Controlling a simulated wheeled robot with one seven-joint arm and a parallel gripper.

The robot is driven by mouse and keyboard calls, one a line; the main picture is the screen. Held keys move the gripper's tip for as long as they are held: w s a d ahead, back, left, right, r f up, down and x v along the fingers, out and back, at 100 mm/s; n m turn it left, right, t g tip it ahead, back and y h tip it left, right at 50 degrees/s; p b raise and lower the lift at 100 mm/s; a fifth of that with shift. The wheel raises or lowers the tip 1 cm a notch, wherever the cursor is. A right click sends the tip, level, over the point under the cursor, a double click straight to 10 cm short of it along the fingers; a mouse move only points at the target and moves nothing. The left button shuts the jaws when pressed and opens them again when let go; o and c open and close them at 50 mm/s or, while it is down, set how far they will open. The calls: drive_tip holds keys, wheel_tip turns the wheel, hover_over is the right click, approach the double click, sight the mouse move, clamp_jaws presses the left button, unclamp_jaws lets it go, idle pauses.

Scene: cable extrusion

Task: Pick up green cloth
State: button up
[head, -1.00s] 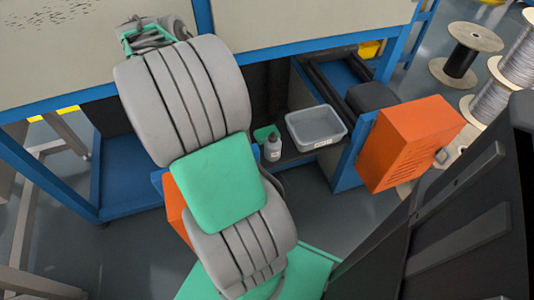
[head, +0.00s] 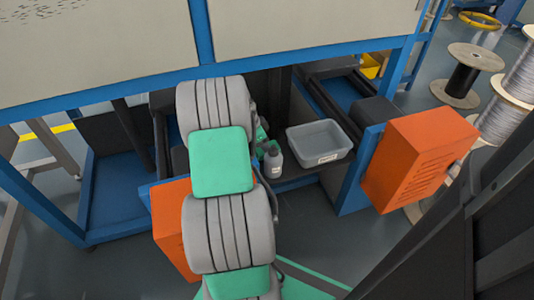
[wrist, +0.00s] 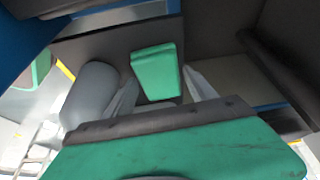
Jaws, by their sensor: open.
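The green cloth (wrist: 155,72) shows in the wrist view as a small, folded-looking green block on a dark surface, beside a grey bottle (wrist: 91,95). My gripper (wrist: 161,76) is open, its two pale fingers pointing towards the cloth, one on each side of its near end in the picture. I cannot tell how far above the cloth the fingertips are. In the head view my arm hides most of the gripper and the cloth; small green patches show by the bottle (head: 273,161), and I cannot tell which are cloth.
A grey tray (head: 320,142) sits right of the bottle on the dark shelf. An orange box (head: 418,160) stands further right. Blue frame beams and a large pale panel (head: 300,30) stand above and behind the shelf. Cable spools (head: 467,75) are at the far right.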

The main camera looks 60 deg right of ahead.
drive_tip(key=shift+r, duration=0.1)
drive_tip(key=shift+c, duration=0.4)
drive_tip(key=c, duration=1)
drive_tip(key=shift+c, duration=0.2)
drive_tip(key=shift+r, duration=0.1)
drive_tip(key=shift+r, duration=0.25)
wheel_tip(320, 180, up, 12)
drive_tip(key=p, duration=0.5)
drive_tip(key=s+d+p, duration=0.1)
drive_tip(key=s+d, duration=0.2)
drive_tip(key=s, duration=0.5)
drive_tip(key=s+d+p, duration=0.1)
drive_tip(key=s+d, duration=0.2)
drive_tip(key=s, duration=0.6)
drive_tip(key=shift+f, duration=0.35)
